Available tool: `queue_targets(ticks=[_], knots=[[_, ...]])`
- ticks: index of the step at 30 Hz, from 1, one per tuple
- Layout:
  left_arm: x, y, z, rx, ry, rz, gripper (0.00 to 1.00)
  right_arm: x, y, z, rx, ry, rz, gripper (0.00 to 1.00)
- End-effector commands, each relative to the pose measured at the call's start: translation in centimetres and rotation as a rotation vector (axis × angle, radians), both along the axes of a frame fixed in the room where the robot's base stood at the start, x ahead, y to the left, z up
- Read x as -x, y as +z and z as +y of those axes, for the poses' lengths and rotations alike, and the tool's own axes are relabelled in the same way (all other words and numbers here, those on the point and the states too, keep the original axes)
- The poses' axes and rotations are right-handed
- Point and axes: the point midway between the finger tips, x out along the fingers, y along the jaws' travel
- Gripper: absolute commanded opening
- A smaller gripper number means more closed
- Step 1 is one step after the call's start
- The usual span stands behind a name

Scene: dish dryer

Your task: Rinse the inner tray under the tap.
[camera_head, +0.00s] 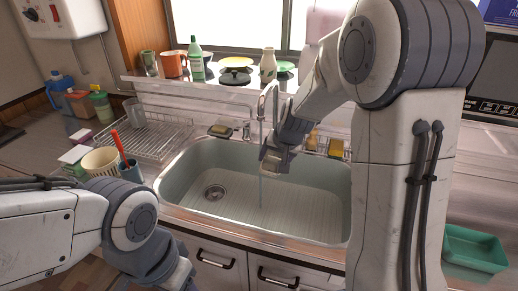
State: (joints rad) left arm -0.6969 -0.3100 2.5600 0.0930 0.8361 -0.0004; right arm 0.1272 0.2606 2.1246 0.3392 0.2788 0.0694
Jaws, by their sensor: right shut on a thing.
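The curved metal tap (275,108) stands at the back of the sink. A thin stream of water (261,188) seems to fall below it into the sink. My right gripper (273,162) is over the back part of the sink, close to the tap and the stream. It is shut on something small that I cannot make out. My left arm shows at the lower left, but its fingers are out of view.
The pale green sink (309,217) has a drain at its left and looks empty. A wire drying rack (158,140) stands left of it, with a cream basket (101,160) and a blue cup (131,171) nearby. Cups and bottles line the window shelf (215,82).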

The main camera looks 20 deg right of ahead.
Motion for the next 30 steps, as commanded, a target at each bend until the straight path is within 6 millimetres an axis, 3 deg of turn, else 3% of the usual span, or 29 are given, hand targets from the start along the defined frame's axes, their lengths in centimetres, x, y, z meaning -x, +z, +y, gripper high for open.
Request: queue_targets(ticks=[8,24,30], knots=[[0.0,0.1,0.0,0.000,0.000,0.000,0.53,0.3,0.3,0.0,0.000,0.000,-0.001,0.21],[0.0,1.5,0.0,0.000,0.000,0.000,0.53,4.4,3.7,-0.3,0.000,-0.001,-0.002,0.21],[0.0,1.6,0.0,0.000,0.000,0.000,0.53,5.0,4.1,-0.4,0.000,-0.001,0.000,0.21]])
